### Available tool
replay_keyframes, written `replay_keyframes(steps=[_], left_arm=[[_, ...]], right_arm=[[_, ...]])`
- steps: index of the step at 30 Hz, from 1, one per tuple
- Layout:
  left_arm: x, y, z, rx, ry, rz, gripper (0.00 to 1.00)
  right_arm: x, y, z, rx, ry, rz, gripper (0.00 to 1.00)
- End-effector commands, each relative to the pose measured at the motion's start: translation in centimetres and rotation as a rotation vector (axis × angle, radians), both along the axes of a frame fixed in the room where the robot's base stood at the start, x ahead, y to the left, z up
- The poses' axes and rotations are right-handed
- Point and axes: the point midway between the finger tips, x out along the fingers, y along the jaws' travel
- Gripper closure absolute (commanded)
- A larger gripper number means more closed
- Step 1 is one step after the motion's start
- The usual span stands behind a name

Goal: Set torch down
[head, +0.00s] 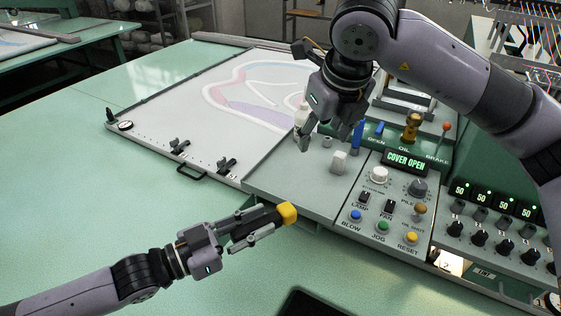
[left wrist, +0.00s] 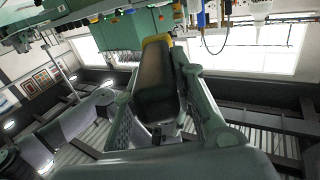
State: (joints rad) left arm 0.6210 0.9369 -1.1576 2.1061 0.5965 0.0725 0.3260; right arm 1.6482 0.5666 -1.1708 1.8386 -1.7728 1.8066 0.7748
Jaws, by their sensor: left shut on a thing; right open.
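The torch (head: 264,217) is a dark, short cylinder with a yellow head. My left gripper (head: 256,227) is shut on its dark body, with the yellow head sticking out beyond the fingertips towards the control panel. The torch is held over the green table, near the front edge of the grey machine plate; I cannot tell the exact height. In the left wrist view the torch (left wrist: 156,78) sits between the two fingers. My right gripper (head: 328,138) is open over the grey plate, close to a small pale bottle (head: 301,117); whether it touches the bottle is unclear.
The control panel (head: 392,210) with knobs and coloured buttons stands on the right, its display reading COVER OPEN. A framed board (head: 170,110) with clamps lies behind. The green tabletop (head: 90,200) is bare on the left. A dark flat object (head: 310,304) lies at the front edge.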

Motion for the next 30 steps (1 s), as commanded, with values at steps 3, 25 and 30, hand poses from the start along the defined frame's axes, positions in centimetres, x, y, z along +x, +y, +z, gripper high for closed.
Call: replay_keyframes(steps=[3,25,30], left_arm=[[0.0,0.0,0.1,-0.001,0.0,0.0,1.0],[0.0,0.0,0.1,-0.001,0.0,0.0,1.0],[0.0,0.0,0.0,-0.001,0.0,0.0,1.0]], right_arm=[[2.3,-3.3,6.3,-0.104,-0.142,-0.038,0.45],[-3.9,7.4,-2.5,-0.37,0.286,1.528,0.45],[-4.5,7.8,-3.5,-0.357,0.299,1.605,0.45]])
